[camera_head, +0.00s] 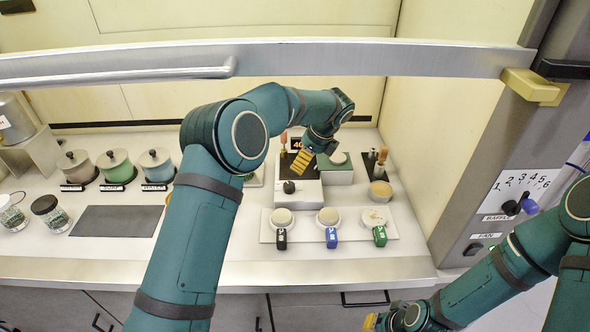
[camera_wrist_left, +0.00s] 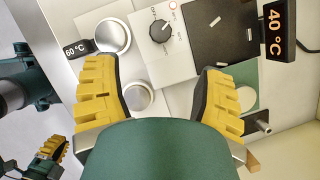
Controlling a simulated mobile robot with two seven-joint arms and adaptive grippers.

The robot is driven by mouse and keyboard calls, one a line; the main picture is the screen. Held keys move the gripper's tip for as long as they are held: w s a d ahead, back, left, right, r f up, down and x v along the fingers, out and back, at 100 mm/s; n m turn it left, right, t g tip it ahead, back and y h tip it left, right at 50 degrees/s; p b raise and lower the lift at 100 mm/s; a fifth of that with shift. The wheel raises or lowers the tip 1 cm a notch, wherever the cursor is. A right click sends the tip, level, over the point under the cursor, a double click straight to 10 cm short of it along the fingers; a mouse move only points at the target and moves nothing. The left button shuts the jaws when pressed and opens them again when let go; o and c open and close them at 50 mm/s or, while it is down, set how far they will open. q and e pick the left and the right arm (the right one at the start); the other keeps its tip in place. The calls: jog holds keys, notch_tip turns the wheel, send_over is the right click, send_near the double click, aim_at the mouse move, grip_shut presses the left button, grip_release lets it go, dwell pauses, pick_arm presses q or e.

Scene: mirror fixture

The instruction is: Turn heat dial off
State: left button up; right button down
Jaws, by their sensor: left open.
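The heat dial (camera_head: 289,187) is a black knob on the front of a white hot plate (camera_head: 308,194) with a dark top. In the left wrist view the dial (camera_wrist_left: 160,31) has a white pointer line and a ring of tick marks, with a small reddish lamp beside it. My left gripper (camera_head: 303,161) is over the hot plate, its yellow fingers spread and empty. In its wrist view the gripper (camera_wrist_left: 156,67) has the dial beyond and between the fingertips, apart from them. My right gripper (camera_head: 371,321) shows only as a yellow bit at the bottom edge.
A display reading 40 °C (camera_wrist_left: 275,30) stands by the plate; a 60 °C tag (camera_wrist_left: 77,49) lies near a round dish. Several lidded dishes with colored tags sit in front. Canisters (camera_head: 115,165) and jars stand left. A metal sash rail (camera_head: 380,58) crosses above.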

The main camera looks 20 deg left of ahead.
aim_at(288, 184)
pick_arm(q)
jog(key=x, duration=1.3)
jog(key=shift+w+a+f, duration=0.15)
jog(key=shift+o, duration=0.2)
jog(key=c, duration=1.2)
